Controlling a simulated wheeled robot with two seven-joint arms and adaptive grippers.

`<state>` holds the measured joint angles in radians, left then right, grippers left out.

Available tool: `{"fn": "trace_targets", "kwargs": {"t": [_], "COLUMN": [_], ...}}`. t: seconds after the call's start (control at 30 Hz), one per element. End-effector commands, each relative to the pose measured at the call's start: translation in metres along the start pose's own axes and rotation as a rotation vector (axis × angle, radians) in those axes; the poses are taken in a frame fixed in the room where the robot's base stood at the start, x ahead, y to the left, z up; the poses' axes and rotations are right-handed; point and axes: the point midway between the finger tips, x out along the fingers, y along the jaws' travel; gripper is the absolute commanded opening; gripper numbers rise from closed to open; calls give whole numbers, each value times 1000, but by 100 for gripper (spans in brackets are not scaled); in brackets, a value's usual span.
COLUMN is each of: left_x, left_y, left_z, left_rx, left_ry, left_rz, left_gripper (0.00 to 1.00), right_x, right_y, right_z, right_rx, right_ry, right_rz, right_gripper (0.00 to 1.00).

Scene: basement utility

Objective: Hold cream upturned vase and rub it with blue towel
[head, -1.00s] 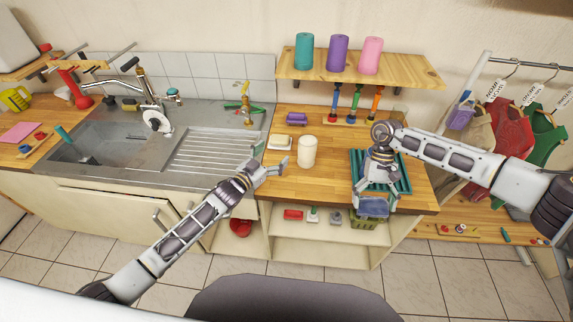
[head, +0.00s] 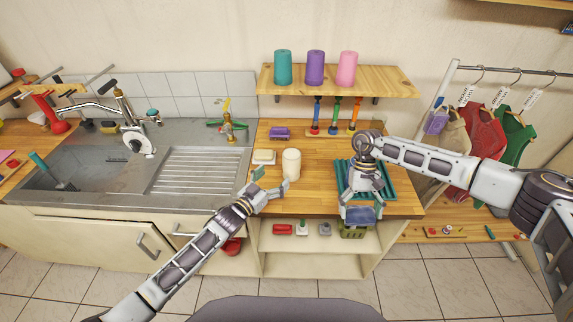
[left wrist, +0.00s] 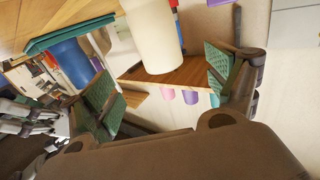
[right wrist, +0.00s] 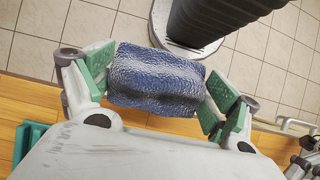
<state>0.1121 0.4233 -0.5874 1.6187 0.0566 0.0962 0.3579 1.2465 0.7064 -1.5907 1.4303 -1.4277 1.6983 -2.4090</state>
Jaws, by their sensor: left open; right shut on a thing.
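The cream upturned vase (head: 291,164) stands on the wooden counter. It also shows between the open fingers in the left wrist view (left wrist: 153,35). My left gripper (head: 270,188) is open and empty, just left of and in front of the vase, with its fingers pointing toward it. My right gripper (head: 360,205) is shut on the blue towel (head: 358,214), held near the counter's front edge. In the right wrist view the folded towel (right wrist: 157,80) sits between the green finger pads.
A teal ribbed tray (head: 345,180) lies beneath the right gripper. A white dish (head: 264,156) and a purple item (head: 280,132) lie behind the vase. A shelf (head: 400,88) with three coloured canisters hangs above. The sink (head: 75,165) is at left.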

Motion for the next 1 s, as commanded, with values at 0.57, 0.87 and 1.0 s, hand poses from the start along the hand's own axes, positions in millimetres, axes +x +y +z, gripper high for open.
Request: {"fn": "trace_targets", "kwargs": {"t": [0.57,0.87,1.0], "left_x": [48,76,88], "left_y": [-1,0,0], "left_z": [-1,-1,-1], "left_rx": [2,1,1], "left_ry": [1,1,1], "left_rz": [-1,0,0], "left_gripper": [88,88,88], "right_x": [0,0,0], "right_y": [0,0,0], "right_z": [0,0,0], "right_rx": [0,0,0], "right_ry": [0,0,0], "right_rz": [0,0,0], "right_gripper": [57,57,57]}}
